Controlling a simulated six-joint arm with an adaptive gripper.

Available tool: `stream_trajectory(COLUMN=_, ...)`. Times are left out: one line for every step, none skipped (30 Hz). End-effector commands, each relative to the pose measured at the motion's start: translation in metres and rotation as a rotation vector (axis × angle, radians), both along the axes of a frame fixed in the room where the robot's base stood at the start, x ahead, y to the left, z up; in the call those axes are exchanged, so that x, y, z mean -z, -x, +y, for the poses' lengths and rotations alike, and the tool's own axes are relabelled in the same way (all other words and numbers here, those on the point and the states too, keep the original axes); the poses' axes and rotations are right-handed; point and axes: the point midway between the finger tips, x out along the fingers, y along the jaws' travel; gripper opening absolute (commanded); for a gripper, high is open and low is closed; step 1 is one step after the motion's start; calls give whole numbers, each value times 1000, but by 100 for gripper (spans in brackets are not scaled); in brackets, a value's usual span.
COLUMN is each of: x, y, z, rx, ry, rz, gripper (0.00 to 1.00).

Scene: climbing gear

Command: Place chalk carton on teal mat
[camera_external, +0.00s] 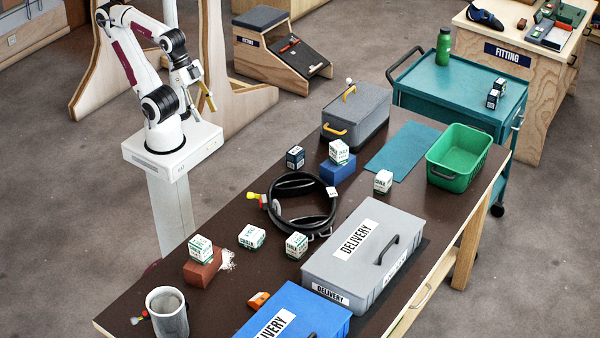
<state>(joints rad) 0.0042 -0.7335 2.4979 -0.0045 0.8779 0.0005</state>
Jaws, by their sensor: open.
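The teal mat (402,150) lies flat and bare at the far part of the brown table. Several white and green chalk cartons are in view. One chalk carton (383,182) stands near the mat's front edge. Another carton (339,151) sits on a blue block, left of the mat. Two more cartons, a left one (251,237) and a right one (297,245), stand mid-table. One more carton (201,248) rests on a red-brown block. My gripper (210,103) is open and empty, raised beside my base, well away from the cartons and the mat.
A green bin (458,158) stands right of the mat and a grey case (356,113) behind left. A dark carton (295,157), a black coil (300,205), a grey delivery box (362,255), a blue box (295,315) and a cup (167,312) crowd the table.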

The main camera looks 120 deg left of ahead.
Motion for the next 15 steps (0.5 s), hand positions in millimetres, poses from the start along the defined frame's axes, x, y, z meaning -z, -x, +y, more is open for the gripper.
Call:
stream_trajectory(x=0, y=4, z=1, rx=-2, ry=-2, rz=3, gripper=45)
stream_trajectory(x=0, y=5, z=1, rx=-4, ry=-3, rz=5, gripper=45)
stream_trajectory(x=0, y=7, z=2, rx=-4, ry=-3, rz=7, gripper=45)
stream_trajectory(x=0, y=7, z=2, rx=-5, ry=-4, rz=8, gripper=45)
stream_trajectory(x=0, y=7, z=2, rx=-5, ry=-4, rz=9, gripper=45)
stream_trajectory(x=0, y=7, z=2, rx=-5, ry=-4, rz=9, gripper=45)
stream_trajectory(x=0, y=7, z=2, rx=-5, ry=-4, rz=9, gripper=45)
stream_trajectory(x=0, y=7, z=2, rx=-5, ry=-4, rz=9, gripper=45)
stream_trajectory(x=0, y=7, z=2, rx=-5, ry=-4, rz=9, gripper=45)
stream_trajectory(x=0, y=7, z=2, rx=-5, ry=-4, rz=9, gripper=45)
stream_trajectory(x=0, y=7, z=2, rx=-5, ry=-4, rz=9, gripper=45)
stream_trajectory(x=0, y=7, z=2, rx=-5, ry=-4, rz=9, gripper=56)
stream_trajectory(x=0, y=7, z=2, rx=-5, ry=-4, rz=9, gripper=58)
stream_trajectory(x=0, y=7, z=2, rx=-5, ry=-4, rz=8, gripper=58)
stream_trajectory(x=0, y=7, z=2, rx=-4, ry=-5, rz=8, gripper=58)
